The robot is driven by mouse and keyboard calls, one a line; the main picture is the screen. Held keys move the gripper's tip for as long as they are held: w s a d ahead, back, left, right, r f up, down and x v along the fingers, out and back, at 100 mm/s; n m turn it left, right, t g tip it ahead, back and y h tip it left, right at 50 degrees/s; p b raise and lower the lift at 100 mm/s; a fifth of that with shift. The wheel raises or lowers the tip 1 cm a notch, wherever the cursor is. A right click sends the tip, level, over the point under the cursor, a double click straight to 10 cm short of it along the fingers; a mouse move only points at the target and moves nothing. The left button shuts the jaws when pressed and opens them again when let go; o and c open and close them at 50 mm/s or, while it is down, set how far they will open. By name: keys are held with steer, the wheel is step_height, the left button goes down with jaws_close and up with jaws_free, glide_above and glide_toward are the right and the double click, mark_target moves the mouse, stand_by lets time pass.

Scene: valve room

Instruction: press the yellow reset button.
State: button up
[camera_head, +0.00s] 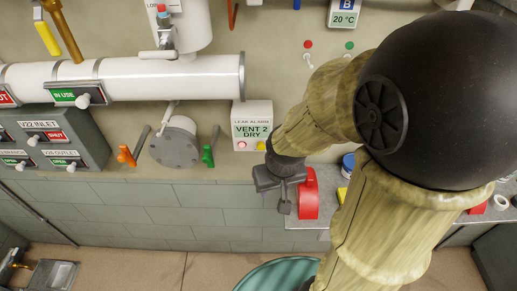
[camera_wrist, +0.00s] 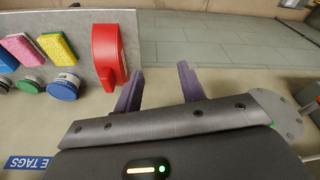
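The yellow reset button (camera_head: 262,145) is a small yellow knob at the lower right of the white leak alarm box (camera_head: 252,122), labelled "LEAK ALARM VENT 2 DRY", on the wall in the head view. A pinkish-red round light (camera_head: 242,145) sits to its left. My gripper (camera_head: 284,200) appears below and slightly right of the button in the head view, apart from it. In the wrist view my gripper (camera_wrist: 160,80) has its two dark fingers spread, with nothing between them. The button does not show in the wrist view.
A red object (camera_head: 308,195) stands on the grey shelf close to my gripper; it also shows in the wrist view (camera_wrist: 106,55). Green (camera_head: 207,156) and orange (camera_head: 126,156) valve handles and a round grey flange (camera_head: 176,143) lie left of the alarm box. A white pipe (camera_head: 165,78) runs above.

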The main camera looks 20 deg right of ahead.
steer(key=shift+d, duration=0.2)
steer(key=c, duration=0.7)
steer(key=shift+d, duration=0.1)
jaws_close()
steer(key=shift+w, duration=0.15)
stand_by(0.4)
